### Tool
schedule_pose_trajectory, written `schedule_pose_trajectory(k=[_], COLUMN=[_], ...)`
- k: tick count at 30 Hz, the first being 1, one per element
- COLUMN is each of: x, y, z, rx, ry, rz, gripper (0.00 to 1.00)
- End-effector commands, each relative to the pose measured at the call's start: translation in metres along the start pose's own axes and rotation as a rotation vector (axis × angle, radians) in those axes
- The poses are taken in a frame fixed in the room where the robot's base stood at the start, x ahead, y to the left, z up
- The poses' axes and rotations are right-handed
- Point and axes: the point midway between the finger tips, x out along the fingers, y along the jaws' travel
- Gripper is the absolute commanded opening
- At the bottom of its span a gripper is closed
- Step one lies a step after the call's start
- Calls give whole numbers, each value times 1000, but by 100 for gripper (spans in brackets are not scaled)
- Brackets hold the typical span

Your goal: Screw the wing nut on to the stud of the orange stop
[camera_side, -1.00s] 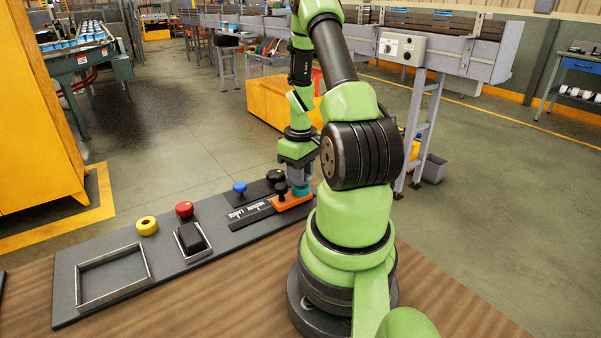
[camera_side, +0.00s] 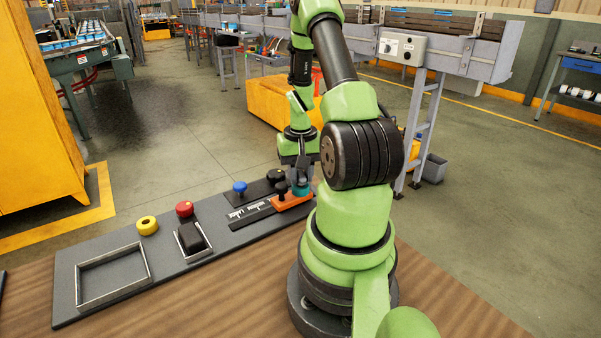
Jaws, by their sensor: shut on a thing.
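The orange stop (camera_side: 293,201) lies at the right end of the grey panel, with a black knob (camera_side: 281,188) on its left part. A teal piece, seemingly the wing nut (camera_side: 302,190), sits at the right part of the stop. My gripper (camera_side: 301,183) points down right over the teal piece and is shut on it. The stud is hidden by the jaws and the nut, so I cannot tell how far the nut is down on it. My arm partly covers the right side.
The grey panel (camera_side: 75,312) lies on a wooden bench. A blue knob (camera_side: 240,187), another black knob (camera_side: 276,175), a scale strip (camera_side: 250,213), a red button (camera_side: 185,209), a black switch (camera_side: 190,236), a yellow button (camera_side: 147,225) and an empty metal frame (camera_side: 112,299) sit on it.

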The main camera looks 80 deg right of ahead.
Motion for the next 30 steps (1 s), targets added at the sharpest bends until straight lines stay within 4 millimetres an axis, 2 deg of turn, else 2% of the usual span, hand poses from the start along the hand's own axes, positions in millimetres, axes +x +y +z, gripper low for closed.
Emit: schedule_pose_trajectory(k=[8,15,19,30], x=[-1,-1,-1,-1], y=[1,1,1,1], z=[-1,-1,-1,-1], rx=[54,440,597,655], ry=[4,4,4,4], rz=[0,0,0,0], gripper=[3,3,3,3])
